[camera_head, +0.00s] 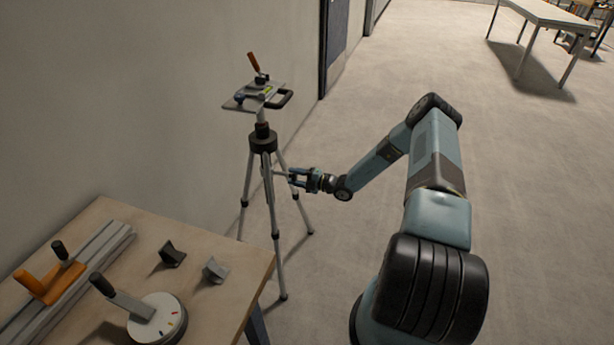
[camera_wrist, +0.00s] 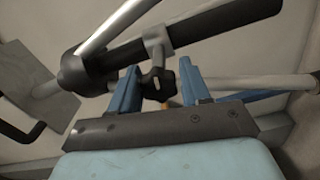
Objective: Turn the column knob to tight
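The tripod (camera_head: 263,140) stands upright on the floor beside the wall, with a flat head plate on top. In the wrist view its dark column and leg tubes (camera_wrist: 190,32) run across the picture. The black column knob (camera_wrist: 157,84) sticks out from a grey bracket on the tripod. My gripper (camera_wrist: 158,72) has its two blue fingers apart, one on each side of the knob; a small gap shows on the right side. In the head view my gripper (camera_head: 292,177) is at the tripod's legs, below the dark collar. The knob is too small to make out there.
A wooden table (camera_head: 225,298) at the lower left holds a dial with a handle (camera_head: 157,318), an orange-handled rail fixture (camera_head: 50,283) and two small wedge blocks (camera_head: 172,254). The wall is close behind the tripod. Open floor (camera_head: 530,200) lies to the right.

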